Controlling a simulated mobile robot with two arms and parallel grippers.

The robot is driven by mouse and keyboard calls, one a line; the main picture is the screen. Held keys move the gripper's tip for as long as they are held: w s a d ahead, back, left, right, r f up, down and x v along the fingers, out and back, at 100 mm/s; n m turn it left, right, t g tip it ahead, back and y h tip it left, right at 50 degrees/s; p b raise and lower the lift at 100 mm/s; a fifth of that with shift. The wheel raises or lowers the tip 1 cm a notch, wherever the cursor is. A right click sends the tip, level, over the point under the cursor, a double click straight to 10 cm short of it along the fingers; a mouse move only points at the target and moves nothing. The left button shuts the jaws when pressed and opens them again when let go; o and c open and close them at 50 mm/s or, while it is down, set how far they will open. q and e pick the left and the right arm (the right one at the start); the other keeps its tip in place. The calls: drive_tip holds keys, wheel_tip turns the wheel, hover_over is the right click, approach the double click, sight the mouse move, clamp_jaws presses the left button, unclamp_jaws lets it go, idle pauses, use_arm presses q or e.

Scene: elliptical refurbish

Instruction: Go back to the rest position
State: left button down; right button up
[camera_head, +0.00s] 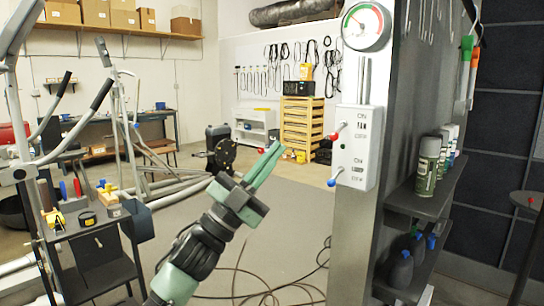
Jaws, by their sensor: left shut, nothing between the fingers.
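My left gripper (268,164) is in the middle of the view, at the end of my green and black left arm. Its two green fingers are together and point up and to the right. Nothing shows between them. The fingertips appear a little left of the white switch box (356,148), apart from it in the picture. My right gripper does not show.
A grey metal column (352,240) carries the box, a round gauge (366,25) and side shelves with spray cans (428,167). A black tool cart (100,262) stands at the left beside an elliptical frame. Cables lie on the open floor.

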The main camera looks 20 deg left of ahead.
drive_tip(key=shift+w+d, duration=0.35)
